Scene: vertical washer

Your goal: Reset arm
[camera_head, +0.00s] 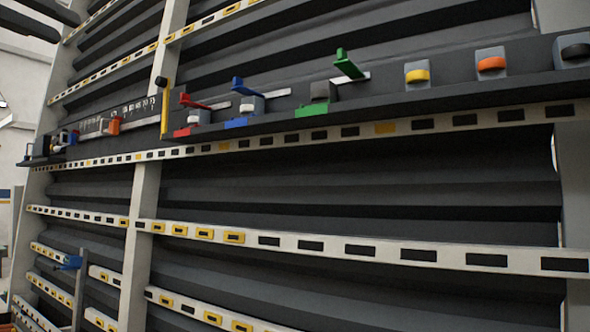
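My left gripper (40,16) shows only in part at the top left corner, as dark finger-like shapes. It is apart from the rack, and how far its fingers are spread cannot be made out. My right gripper is out of view. A dark shelf on the rack carries a red lever (193,101), a blue lever (243,87) and a green lever (348,64). The blue and green levers are tilted up, and the red one lies flatter.
The tall grey rack (140,230) with pale slotted rails fills most of the view. Right of the levers are a yellow knob (417,75), an orange knob (491,63) and a black knob (576,51). Small parts stand on the shelf's left end.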

